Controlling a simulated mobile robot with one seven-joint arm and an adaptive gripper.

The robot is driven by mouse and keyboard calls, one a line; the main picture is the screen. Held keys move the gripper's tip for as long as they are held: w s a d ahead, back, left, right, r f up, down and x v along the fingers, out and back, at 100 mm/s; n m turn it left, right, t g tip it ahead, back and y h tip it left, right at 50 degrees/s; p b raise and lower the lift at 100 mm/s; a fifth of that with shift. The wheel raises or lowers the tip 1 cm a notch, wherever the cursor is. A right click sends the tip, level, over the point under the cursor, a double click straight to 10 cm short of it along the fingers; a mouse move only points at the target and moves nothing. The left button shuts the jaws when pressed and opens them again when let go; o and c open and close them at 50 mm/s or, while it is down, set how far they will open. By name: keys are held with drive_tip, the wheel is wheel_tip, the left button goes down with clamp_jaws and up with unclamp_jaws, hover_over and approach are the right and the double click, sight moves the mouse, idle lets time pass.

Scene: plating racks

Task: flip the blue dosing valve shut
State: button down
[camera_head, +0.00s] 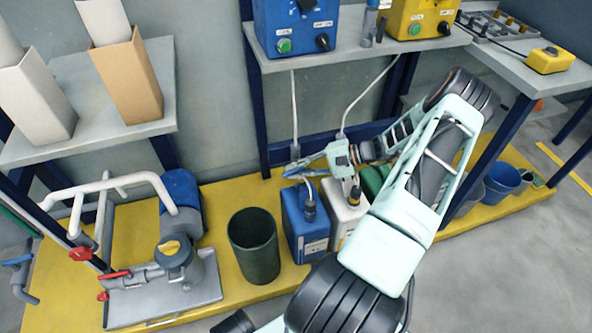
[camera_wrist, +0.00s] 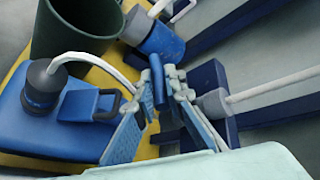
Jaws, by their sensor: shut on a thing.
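The blue dosing valve shows in the wrist view as a slim blue handle (camera_wrist: 158,82) between my fingertips, beside a grey fitting (camera_wrist: 212,103) on a white pipe (camera_wrist: 275,90). My gripper (camera_wrist: 160,100) is shut on this handle. In the head view my gripper (camera_head: 296,168) is at the lower end of the thin white pipe (camera_head: 294,105), above the blue canister (camera_head: 304,225). My fingers hide much of the valve there, and I cannot tell its exact angle.
A dark green bin (camera_head: 254,246) stands left of the blue canister, and a white canister (camera_head: 345,212) right of it. Blue and yellow control boxes (camera_head: 295,25) sit on the shelf above. Red-handled pipes (camera_head: 115,274) and a pump (camera_head: 180,255) stand at left.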

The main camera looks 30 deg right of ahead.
drive_tip(key=shift+t+y, duration=0.3)
drive_tip(key=shift+y, duration=0.1)
idle(0.3)
drive_tip(key=c, duration=2)
unclamp_jaws()
drive_tip(key=shift+d, duration=0.1)
drive_tip(key=v, duration=1.2)
drive_tip(key=shift+w, duration=0.1)
